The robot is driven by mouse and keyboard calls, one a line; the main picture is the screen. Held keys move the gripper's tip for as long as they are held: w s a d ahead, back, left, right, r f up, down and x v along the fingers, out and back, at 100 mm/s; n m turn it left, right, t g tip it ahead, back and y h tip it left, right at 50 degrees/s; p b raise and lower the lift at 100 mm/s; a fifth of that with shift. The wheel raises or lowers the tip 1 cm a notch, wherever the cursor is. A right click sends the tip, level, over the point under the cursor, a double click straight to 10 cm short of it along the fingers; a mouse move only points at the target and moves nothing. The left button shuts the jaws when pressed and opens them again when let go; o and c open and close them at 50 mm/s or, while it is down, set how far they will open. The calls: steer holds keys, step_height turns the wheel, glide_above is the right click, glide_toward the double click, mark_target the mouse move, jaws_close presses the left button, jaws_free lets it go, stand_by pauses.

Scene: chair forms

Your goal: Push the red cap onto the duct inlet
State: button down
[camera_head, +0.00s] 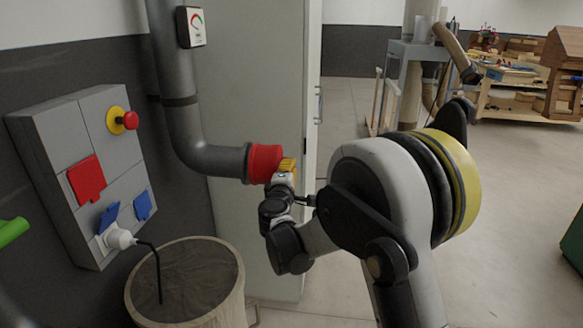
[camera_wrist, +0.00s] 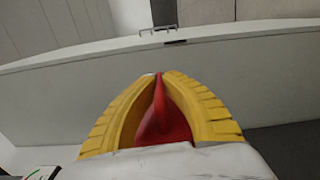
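The red cap (camera_head: 263,163) is at the open end of the grey duct (camera_head: 222,160), in line with it and apparently touching its dark end collar (camera_head: 247,162). I cannot tell how far it is pushed on. The yellow fingers of my gripper (camera_head: 287,166) are at the cap's right side, away from the duct. In the wrist view, my gripper (camera_wrist: 158,76) has its fingertips close together, with a red part of the cap (camera_wrist: 162,125) between the fingers. The duct inlet itself is hidden behind the cap.
A grey wall panel (camera_head: 60,130) with a red button, coloured socket covers and a white plug (camera_head: 119,238) is at left. A round bin (camera_head: 190,285) stands below the duct. A pale cabinet (camera_head: 260,80) is behind it. Open floor lies to the right.

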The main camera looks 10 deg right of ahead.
steer(key=shift+w+a, duration=0.2)
steer(key=shift+a, duration=0.35)
steer(key=c, duration=1.5)
jaws_free()
steer(key=shift+a, duration=0.1)
steer(key=shift+c, duration=0.2)
steer(key=shift+s, duration=0.1)
